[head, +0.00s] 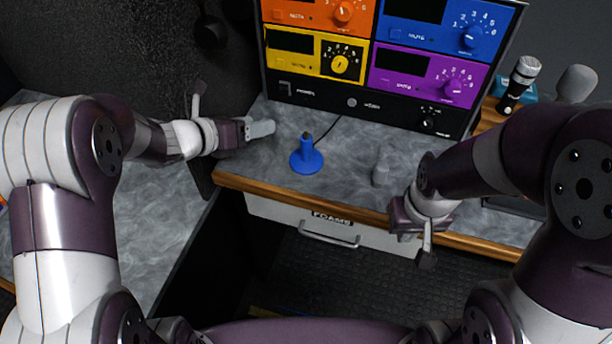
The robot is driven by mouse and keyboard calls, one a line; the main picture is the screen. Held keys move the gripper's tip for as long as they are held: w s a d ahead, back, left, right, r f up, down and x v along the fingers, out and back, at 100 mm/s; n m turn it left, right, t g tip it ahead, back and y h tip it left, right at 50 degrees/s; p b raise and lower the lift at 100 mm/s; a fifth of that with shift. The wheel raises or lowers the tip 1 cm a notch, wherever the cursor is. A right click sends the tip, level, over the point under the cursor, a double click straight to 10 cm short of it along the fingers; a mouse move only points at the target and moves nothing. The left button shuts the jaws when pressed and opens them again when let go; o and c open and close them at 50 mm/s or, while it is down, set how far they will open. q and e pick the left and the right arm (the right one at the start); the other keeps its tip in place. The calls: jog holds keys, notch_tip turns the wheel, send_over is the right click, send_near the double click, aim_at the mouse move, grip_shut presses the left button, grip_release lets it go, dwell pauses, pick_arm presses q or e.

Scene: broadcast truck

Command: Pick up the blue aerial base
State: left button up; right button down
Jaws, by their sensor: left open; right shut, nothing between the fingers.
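The blue aerial base (306,158) stands upright on the grey worktop, left of the middle. It has a round foot, a narrow stem and a dark tip. A thin black cable or rod runs up and right from behind it. My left gripper (262,129) is open and empty, a short way left of the base and apart from it, pointing towards it.
A rack of orange, blue, yellow and purple units (385,60) stands behind the worktop (345,150). Microphones (521,78) stand at the back right. A drawer (318,222) with a handle is below the wooden front edge.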

aim_at(306, 148)
pick_arm(q)
jog(key=s+d+f+m+g+h, duration=0.1)
jog(key=m, duration=0.1)
jog(key=s+d+f+m+g+h, duration=0.1)
jog(key=m, duration=0.2)
jog(key=s+d+f+m+h+b, duration=0.1)
jog(key=m, duration=0.2)
jog(key=shift+s+f+g, duration=0.15)
jog(key=shift+f+g, duration=0.1)
jog(key=shift+g, duration=0.15)
jog(key=x, duration=0.8)
jog(key=p+x, duration=0.1)
jog(key=x, duration=0.2)
jog(key=shift+d+f, duration=0.2)
jog(key=shift+f, duration=0.35)
jog(key=shift+r, duration=0.1)
grip_shut()
